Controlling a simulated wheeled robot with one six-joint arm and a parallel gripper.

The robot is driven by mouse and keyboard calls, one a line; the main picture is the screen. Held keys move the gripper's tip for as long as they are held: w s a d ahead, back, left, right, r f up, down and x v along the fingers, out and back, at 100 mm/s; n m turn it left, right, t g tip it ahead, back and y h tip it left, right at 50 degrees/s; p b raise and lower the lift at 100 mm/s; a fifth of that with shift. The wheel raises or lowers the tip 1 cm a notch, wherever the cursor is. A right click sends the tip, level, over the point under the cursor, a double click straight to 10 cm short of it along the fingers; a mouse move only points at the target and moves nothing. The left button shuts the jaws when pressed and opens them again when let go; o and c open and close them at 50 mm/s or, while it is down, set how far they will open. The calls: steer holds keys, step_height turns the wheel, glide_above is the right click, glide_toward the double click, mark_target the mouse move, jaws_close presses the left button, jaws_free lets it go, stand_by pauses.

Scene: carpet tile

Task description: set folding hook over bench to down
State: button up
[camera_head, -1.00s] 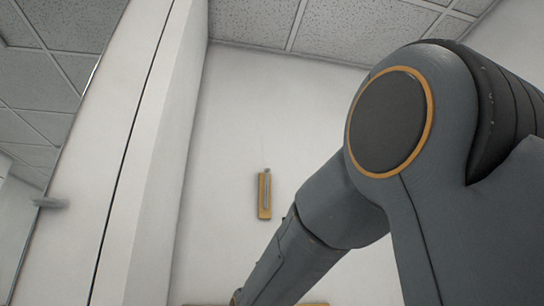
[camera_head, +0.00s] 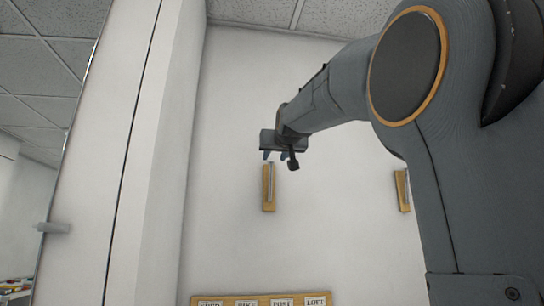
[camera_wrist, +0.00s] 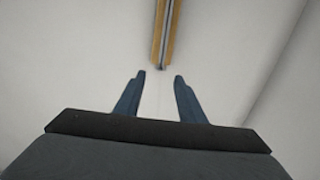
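A folding hook (camera_head: 270,180) is a thin grey metal bar lying upright along a narrow wooden plate (camera_head: 268,205) on the white wall. A second, similar hook (camera_head: 405,188) is on the wall to the right, partly behind my arm. No bench is in view, so I cannot tell which hook is over it. My gripper (camera_head: 278,156) is at the top end of the left hook in the head view. In the wrist view my gripper (camera_wrist: 159,75) is open and empty, and the wooden plate with its bar (camera_wrist: 164,35) lies beyond the fingertips, with a gap to them.
A wooden board (camera_head: 240,299) with several small word labels is low on the wall. A white wall corner or pillar (camera_head: 165,150) stands to the left. A pale handle-like bar (camera_head: 53,227) sticks out at far left. The wall around the left hook is bare.

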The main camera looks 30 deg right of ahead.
mark_target(270, 182)
steer(key=shift+p+x, duration=1.05)
steer(key=shift+x, duration=1.4)
jaws_close()
